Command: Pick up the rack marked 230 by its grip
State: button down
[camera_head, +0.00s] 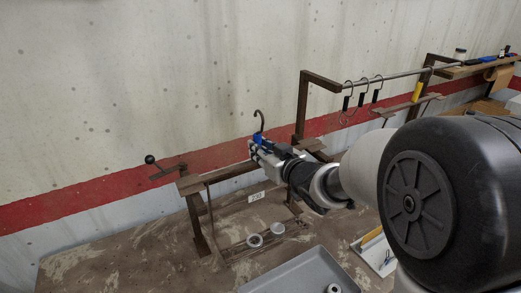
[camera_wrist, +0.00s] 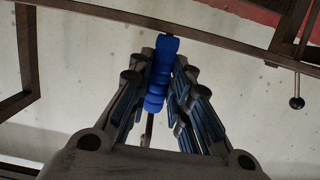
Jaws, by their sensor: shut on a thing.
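My gripper (camera_head: 262,148) is shut on the ribbed blue grip (camera_wrist: 160,75), whose blue also shows in the head view (camera_head: 261,139). A dark hook (camera_head: 259,121) rises above the grip against the wall. A white tag marked 230 (camera_head: 255,197) is below my gripper. Thin wires and a low wire frame (camera_head: 240,247) show under it, with two pale rolls (camera_head: 255,240) at the bottom. My gripper and arm hide much of the rack's upper part. I cannot tell whether the hook touches a bar.
A brown stand (camera_head: 195,220) with a bar and a black ball-ended lever (camera_head: 150,160) is at left. Several hooks with dark grips (camera_head: 362,98) hang from a rail (camera_head: 395,75) at right. A grey tray (camera_head: 296,273) lies on the bench (camera_head: 110,257); the bench's left part is clear.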

aim_at(259, 139)
jog(key=shift+r+p, duration=1)
jog(key=shift+r, duration=0.55)
